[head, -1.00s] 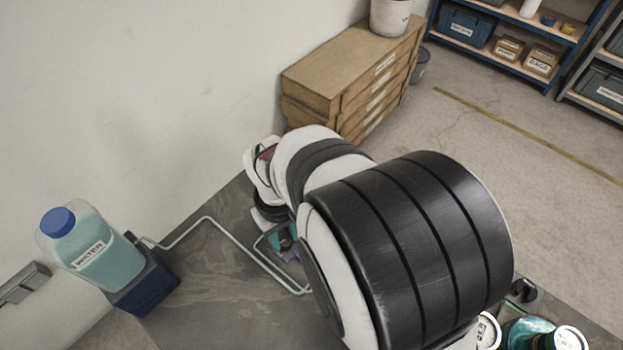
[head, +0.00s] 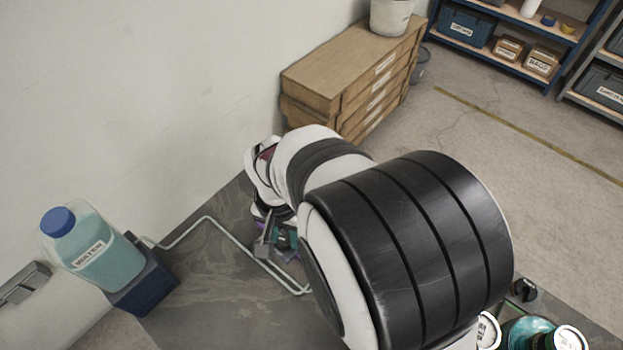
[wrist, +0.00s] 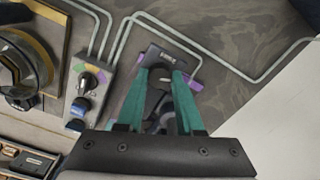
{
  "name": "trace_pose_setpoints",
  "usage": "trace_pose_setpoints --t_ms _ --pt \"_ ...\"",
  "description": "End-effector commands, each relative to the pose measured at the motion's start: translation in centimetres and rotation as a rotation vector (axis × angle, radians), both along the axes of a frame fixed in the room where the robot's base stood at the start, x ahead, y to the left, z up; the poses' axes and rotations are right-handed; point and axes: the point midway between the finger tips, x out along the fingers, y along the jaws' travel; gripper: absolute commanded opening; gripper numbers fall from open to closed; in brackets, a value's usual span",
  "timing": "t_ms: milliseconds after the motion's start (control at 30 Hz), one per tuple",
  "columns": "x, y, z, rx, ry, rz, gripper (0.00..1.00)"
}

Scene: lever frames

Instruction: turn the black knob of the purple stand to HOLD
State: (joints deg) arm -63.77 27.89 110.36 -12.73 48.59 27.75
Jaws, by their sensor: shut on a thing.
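The purple stand (wrist: 191,83) lies ahead of my gripper in the wrist view, with a dark top plate and a small white label that is too small to read surely. My gripper (wrist: 161,76) has teal fingers that reach over this plate. They are shut on the black knob (wrist: 157,81), which shows only partly between them. The knob's pointing direction is hidden by the fingers. In the head view my arm covers most of the stand; a bit of purple (head: 262,228) shows beside a teal finger.
A panel with a coloured dial (wrist: 91,80) and blue knobs (wrist: 81,107) stands left of the stand in the wrist view. A bent pale pipe (head: 235,240) runs along the bench close by. A water jug (head: 95,255) stands at the left in the head view.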

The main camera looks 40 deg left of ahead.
Motion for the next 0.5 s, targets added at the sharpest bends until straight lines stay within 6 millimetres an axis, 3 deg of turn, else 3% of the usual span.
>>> trace_pose_setpoints --t_ms 500 --pt "-0.06 -0.01 0.00 -0.001 0.002 -0.159 0.00"
